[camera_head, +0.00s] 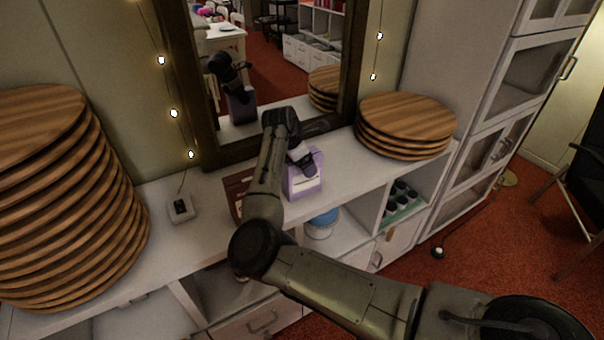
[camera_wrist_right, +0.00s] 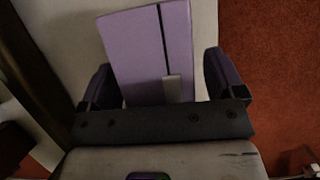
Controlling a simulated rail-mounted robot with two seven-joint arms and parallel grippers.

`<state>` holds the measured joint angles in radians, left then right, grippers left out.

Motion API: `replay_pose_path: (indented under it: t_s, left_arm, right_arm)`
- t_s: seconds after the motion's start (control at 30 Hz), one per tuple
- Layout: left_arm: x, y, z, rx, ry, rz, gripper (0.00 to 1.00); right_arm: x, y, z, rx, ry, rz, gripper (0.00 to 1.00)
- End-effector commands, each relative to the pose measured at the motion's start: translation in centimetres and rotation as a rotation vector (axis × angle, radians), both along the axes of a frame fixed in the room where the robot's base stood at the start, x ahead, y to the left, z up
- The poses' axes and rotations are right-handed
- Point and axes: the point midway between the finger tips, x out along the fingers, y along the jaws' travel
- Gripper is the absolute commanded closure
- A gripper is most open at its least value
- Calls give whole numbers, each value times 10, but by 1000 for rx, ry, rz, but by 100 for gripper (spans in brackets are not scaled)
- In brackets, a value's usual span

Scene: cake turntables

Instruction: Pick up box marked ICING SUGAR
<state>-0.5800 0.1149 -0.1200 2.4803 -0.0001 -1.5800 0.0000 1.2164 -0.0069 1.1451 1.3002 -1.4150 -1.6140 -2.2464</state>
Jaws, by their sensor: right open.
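A purple box with a white label (camera_head: 306,184) stands upright on the white counter, below the mirror; its lettering is too small to read. A brown box (camera_head: 236,190) stands just left of it, partly hidden by my right arm. My right gripper (camera_head: 307,165) is at the top of the purple box. In the right wrist view, the purple box (camera_wrist_right: 152,55) lies between the two fingers (camera_wrist_right: 160,80), with a gap beside it on the right; the gripper is open. My left gripper is not in view.
Stacks of round wooden boards stand on the counter at left (camera_head: 60,200) and right (camera_head: 405,125). A framed mirror (camera_head: 270,60) rises close behind the boxes. A small white device (camera_head: 181,208) sits left of them. Open shelves below hold a blue-lidded tub (camera_head: 322,222).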

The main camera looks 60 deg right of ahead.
Motion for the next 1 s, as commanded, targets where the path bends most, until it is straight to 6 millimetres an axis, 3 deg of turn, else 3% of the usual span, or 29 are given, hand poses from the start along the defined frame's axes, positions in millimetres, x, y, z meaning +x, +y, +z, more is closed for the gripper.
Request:
replay_pose_path:
  t_s: [0.23, 1.0]
  left_arm:
    - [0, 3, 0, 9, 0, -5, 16]
    - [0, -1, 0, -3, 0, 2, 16]
  right_arm:
    - [0, 0, 0, 0, 0, 0, 12]
    - [0, 0, 0, -1, -1, -1, 85]
